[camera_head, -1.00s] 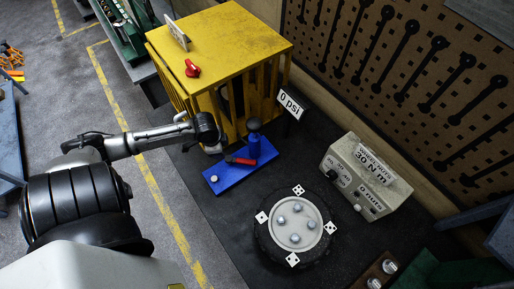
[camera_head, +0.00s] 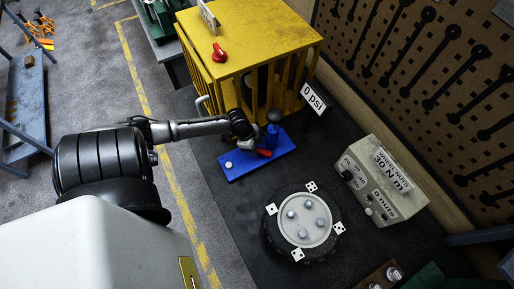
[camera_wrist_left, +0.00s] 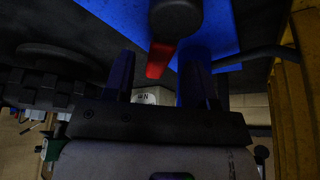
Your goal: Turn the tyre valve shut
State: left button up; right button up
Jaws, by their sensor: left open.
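A blue plate (camera_head: 238,168) on the dark mat carries a blue post with a dark round knob (camera_head: 274,116) and a red lever (camera_head: 264,153). A second red handle (camera_head: 219,53) sits on top of the yellow cage. I cannot tell which red handle is the tyre valve. My left gripper (camera_head: 248,143) is over the blue plate beside the lever, partly hiding it. In the left wrist view, my open left gripper (camera_wrist_left: 158,82) has nothing between its fingers. The red lever (camera_wrist_left: 158,60) shows beyond the fingers; contact is not visible. My right gripper is out of view.
The yellow cage (camera_head: 265,35) stands close behind the plate, with a "0 psi" sign (camera_head: 314,98) at its right. A wheel with several studs (camera_head: 305,219) lies in front. A beige "30 N m" box (camera_head: 382,180) stands right, before the pegboard (camera_head: 420,70).

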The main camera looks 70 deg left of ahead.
pick_arm(q)
jog(key=shift+w+d+f, duration=0.2)
jog(key=shift+w+f, duration=0.05)
jog(key=shift+f, duration=0.4)
grip_shut()
